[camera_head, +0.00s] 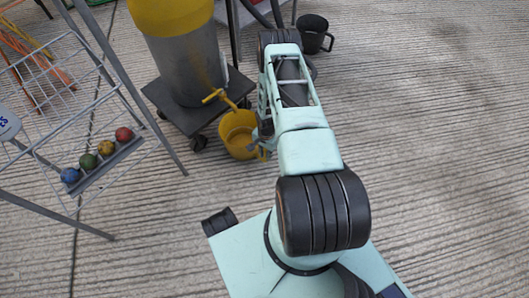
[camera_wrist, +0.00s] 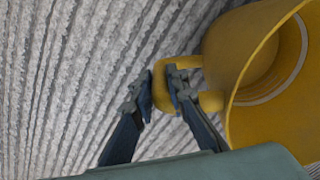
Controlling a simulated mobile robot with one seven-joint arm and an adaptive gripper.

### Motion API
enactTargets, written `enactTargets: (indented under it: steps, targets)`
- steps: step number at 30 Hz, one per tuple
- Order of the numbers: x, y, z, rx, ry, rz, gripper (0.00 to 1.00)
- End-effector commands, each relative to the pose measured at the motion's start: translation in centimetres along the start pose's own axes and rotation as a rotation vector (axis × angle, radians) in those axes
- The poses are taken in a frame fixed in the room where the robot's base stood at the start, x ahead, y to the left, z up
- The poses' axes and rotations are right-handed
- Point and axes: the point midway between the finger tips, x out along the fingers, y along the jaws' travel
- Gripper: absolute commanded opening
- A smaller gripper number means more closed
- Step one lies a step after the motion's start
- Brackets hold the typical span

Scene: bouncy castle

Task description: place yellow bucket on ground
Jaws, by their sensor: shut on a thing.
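The yellow bucket (camera_head: 240,134) is low over the ribbed concrete ground (camera_head: 420,150), just in front of a wheeled platform; I cannot tell whether it touches the ground. In the wrist view the bucket (camera_wrist: 285,85) fills the right side, its opening facing right and its inside partly visible. My gripper (camera_wrist: 170,84) is shut on the yellow handle or lug at the bucket's side. In the head view my gripper (camera_head: 262,148) is at the bucket's right side, partly hidden by my arm.
A grey and yellow barrel (camera_head: 190,60) stands on a dark wheeled platform (camera_head: 163,97) behind the bucket. A wire rack (camera_head: 110,168) with several coloured balls is at left. A dark mug-like container (camera_head: 314,33) stands at the back. The ground at right is clear.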

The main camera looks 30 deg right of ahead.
Motion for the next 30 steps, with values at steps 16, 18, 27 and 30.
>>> enactTargets:
  steps: [16,18,27,30]
  targets:
    - [0.2,0.0,0.0,-0.001,-0.001,0.001,0.31]
    - [0.2,0.0,0.0,-0.001,-0.001,0.001,0.31]
    - [-1.2,0.0,0.0,-0.001,0.0,0.0,0.31]
    - [-3.3,-0.1,0.0,-0.002,0.0,0.0,0.31]
